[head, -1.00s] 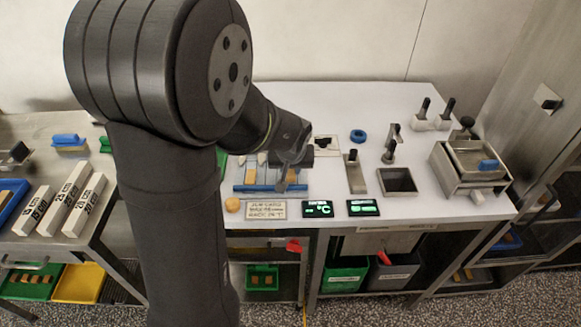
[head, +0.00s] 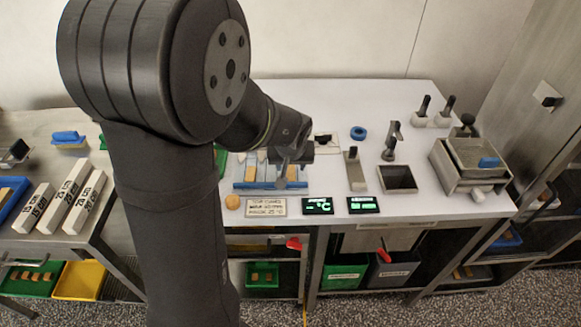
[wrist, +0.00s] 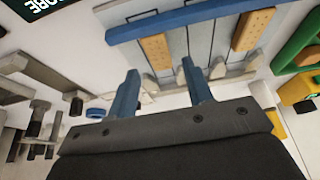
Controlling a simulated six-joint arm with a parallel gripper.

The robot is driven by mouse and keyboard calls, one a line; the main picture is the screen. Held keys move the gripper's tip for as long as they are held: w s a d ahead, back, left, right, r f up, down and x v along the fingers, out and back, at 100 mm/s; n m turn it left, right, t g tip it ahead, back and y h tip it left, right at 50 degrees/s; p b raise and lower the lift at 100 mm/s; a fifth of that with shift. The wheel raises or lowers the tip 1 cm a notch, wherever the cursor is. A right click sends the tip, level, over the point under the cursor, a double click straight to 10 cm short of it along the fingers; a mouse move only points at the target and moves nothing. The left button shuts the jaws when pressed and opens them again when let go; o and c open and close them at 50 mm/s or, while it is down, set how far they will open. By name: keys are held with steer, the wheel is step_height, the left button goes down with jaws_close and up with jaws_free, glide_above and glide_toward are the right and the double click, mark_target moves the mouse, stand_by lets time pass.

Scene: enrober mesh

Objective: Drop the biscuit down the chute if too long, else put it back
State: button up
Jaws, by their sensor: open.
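Two tan biscuits lie in a rack with a blue front bar (head: 270,186); the bar also shows in the wrist view (wrist: 200,15). In the wrist view, one biscuit (wrist: 155,47) is just beyond my fingertips and the other biscuit (wrist: 253,28) is to the right. My gripper (wrist: 160,66) is open and empty, its two blue fingers apart. In the head view my gripper (head: 290,160) is over the rack and partly hides it. A square dark opening (head: 397,179), which may be the chute, is in the table to the right of the rack.
A lettered sign (head: 266,206) and two green-lit displays (head: 317,206) stand along the front edge. A blue ring (head: 358,133), upright metal fittings (head: 391,143) and a metal box (head: 470,165) are to the right. The back of the table is mostly clear.

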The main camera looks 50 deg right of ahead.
steer(key=v, duration=1.1)
steer(key=shift+a+r, duration=0.15)
steer(key=shift+r, duration=0.2)
steer(key=shift+s, duration=0.1)
steer(key=x, duration=1.2)
steer(key=shift+f, duration=0.6)
steer(key=shift+r, duration=0.2)
